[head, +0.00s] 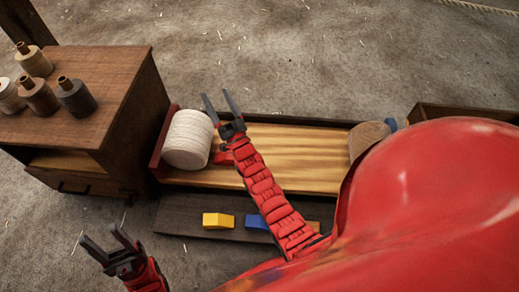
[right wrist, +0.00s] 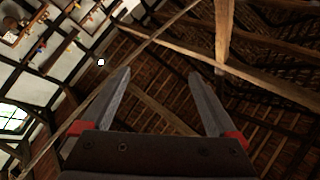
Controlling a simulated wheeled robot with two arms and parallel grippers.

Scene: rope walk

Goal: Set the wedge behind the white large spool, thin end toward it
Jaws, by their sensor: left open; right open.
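The white large spool (head: 188,140) lies on its side at the left end of a long wooden bed, against a red end board (head: 164,138). A small red piece (head: 221,158) shows just right of it, beside my arm; I cannot tell whether it is a wedge. A yellow block (head: 218,220), a blue block (head: 255,222) and an orange one (head: 314,226) lie on the dark lower ledge, the last two partly hidden. My right gripper (head: 221,103) is open and empty, above the bed's back edge. My left gripper (head: 102,240) is open and empty at lower left.
A brown cabinet (head: 140,115) with several small spools stands at left. A tan spool (head: 368,138) and a blue piece (head: 391,124) are at the bed's right end. The wooden bed (head: 300,155) is clear mid-length. The right wrist view shows roof beams (right wrist: 265,85).

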